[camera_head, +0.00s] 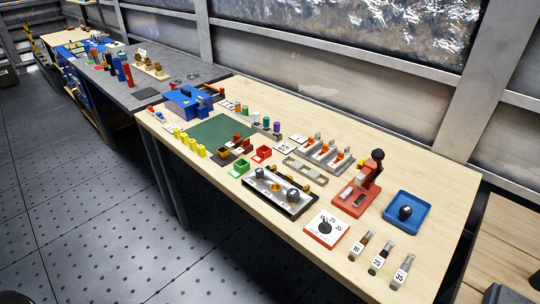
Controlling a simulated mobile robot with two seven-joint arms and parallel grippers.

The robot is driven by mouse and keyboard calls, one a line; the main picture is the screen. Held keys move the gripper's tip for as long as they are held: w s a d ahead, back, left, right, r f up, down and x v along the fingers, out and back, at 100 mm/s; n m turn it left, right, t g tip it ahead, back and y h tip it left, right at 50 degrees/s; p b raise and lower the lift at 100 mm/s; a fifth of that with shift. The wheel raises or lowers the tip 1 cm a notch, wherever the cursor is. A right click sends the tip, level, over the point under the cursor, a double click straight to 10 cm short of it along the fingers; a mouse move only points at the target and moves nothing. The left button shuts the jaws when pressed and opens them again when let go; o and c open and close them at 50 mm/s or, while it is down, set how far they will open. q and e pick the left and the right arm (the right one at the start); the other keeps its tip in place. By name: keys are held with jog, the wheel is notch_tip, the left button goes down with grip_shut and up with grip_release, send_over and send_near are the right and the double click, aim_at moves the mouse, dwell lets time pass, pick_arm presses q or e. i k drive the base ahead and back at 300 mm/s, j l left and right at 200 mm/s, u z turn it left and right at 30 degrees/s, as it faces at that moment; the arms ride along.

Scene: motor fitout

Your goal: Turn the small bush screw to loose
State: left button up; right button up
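The small bush screw cannot be told apart with certainty at this size. A black-edged fixture (308,209) on the wooden bench carries a smaller grey round knob (260,173), a larger dark-topped knob (293,195) and brass-coloured parts (276,187) between and behind them. I cannot tell whether any screw there is tight or loose. Neither of my grippers shows in this view, and nothing covers the fixture.
On the wooden bench (430,175), a dial card (320,237), several labelled tools (378,262), a red lever press (352,196) and a blue tray (400,223) stand right of the fixture. Small red and green bins (240,168) lie left. Bare wood lies along the front edge.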

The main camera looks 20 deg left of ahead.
aim_at(272, 169)
jog(key=i+j, duration=0.1)
jog(key=j, duration=0.35)
jog(key=i+j, duration=0.15)
jog(key=j, duration=0.3)
jog(key=i+j+z, duration=0.1)
jog(key=j, duration=0.35)
jog(key=i+j, duration=0.1)
jog(key=j, duration=0.4)
jog(key=i+j, duration=0.1)
jog(key=j, duration=0.35)
jog(key=i+j, duration=0.1)
jog(key=j, duration=0.35)
jog(key=i+j+z, duration=0.1)
jog(key=j, duration=0.4)
